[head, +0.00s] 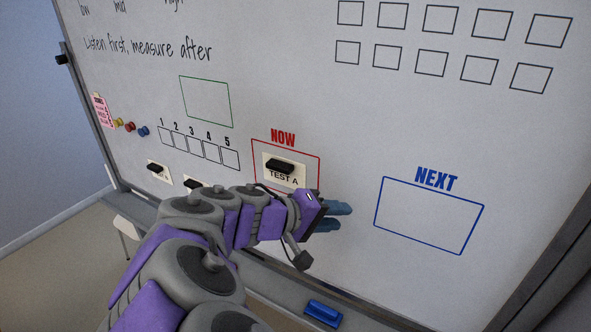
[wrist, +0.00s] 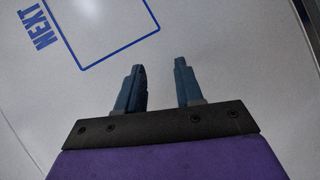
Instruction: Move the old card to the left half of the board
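The whiteboard (head: 340,130) fills most of the head view. A cream card marked TEST A (head: 296,178), with a black clip or magnet (head: 280,166) on it, is inside the red NOW box (head: 319,165). Two more cards with black pieces show lower left: one card (head: 158,172), and another (head: 193,182) partly hidden by my arm. Which one is the old card is not marked. My gripper (head: 340,216) is right of and below the TEST A card, before the board. In the wrist view, its blue fingers (wrist: 160,88) are apart with nothing between them.
The blue NEXT box (head: 429,215) is empty, right of my gripper; its outline also shows in the wrist view (wrist: 95,62). A green box (head: 206,101) is empty. Coloured magnets (head: 130,127) and a pink note (head: 103,111) sit at left. A blue eraser (head: 323,313) lies on the tray.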

